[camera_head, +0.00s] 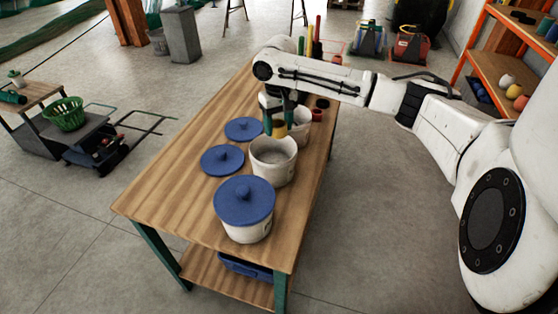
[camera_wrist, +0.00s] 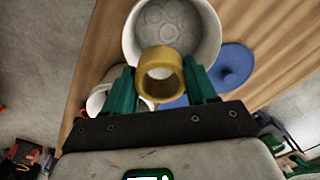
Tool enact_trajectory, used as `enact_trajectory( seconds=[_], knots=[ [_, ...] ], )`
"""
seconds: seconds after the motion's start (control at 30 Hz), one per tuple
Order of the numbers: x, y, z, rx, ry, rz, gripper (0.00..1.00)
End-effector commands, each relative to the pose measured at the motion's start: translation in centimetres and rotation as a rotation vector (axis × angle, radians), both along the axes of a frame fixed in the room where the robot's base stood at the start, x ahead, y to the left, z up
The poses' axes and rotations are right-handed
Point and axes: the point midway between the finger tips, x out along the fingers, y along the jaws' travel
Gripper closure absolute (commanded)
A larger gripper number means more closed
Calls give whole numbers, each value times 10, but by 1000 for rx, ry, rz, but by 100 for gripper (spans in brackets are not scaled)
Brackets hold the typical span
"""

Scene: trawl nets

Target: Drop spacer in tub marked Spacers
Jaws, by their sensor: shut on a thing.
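My gripper (camera_head: 278,122) is shut on a yellow ring-shaped spacer (camera_head: 279,130), which also shows between the green fingers in the wrist view (camera_wrist: 148,87). The spacer is held above the table, near the far rim of the middle white tub (camera_head: 273,175). This tub is open, and in the wrist view (camera_wrist: 131,40) grey round shapes show inside it. A second open white tub (camera_head: 302,133) stands behind it, partly hidden by my arm; its contents cannot be made out. The nearest white tub (camera_head: 247,234) has a blue lid (camera_head: 244,200) on it. I cannot read any tub's marking.
Two blue lids lie left of the tubs on the wooden table (camera_head: 175,195), a nearer one (camera_head: 222,160) and a farther one (camera_head: 244,129). Red items (camera_head: 317,115) stand near the far tub. A cart with a green basket (camera_head: 65,114) is at left. The table's front left is clear.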

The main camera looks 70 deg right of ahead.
Motion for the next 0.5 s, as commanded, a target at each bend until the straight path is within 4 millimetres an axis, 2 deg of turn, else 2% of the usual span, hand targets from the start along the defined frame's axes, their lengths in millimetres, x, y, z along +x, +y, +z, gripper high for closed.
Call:
enact_trajectory(
  seconds=[0.5],
  knots=[
    [-1,0,-52,-2,2,0,73]
  ],
)
